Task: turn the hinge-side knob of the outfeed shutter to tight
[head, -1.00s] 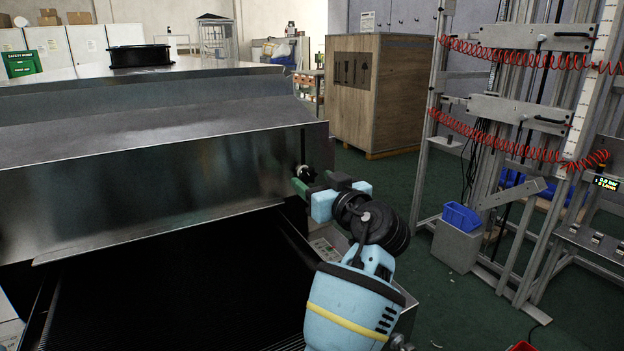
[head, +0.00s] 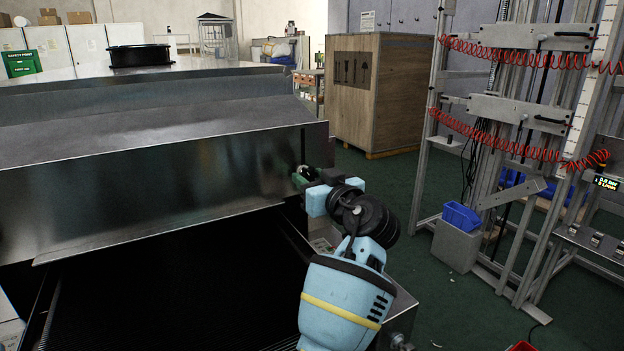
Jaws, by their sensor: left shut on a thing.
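The outfeed shutter (head: 170,190) is a broad grey metal panel across the dryer's end, above a dark opening. A small dark knob (head: 308,172) with a bright rim sits near its right end. My left gripper (head: 301,178) has green fingertips and is shut on this knob, which the fingers partly hide. The knob's marking and turn angle are too small to tell. My left arm reaches up to it from the lower middle. My right gripper is not in view.
The dark conveyor bed (head: 170,290) lies below the shutter. A wooden crate (head: 375,95) stands behind on the green floor. A metal frame with red coiled hoses (head: 520,150) and a blue bin (head: 461,216) stand at right. Floor between arm and frame is clear.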

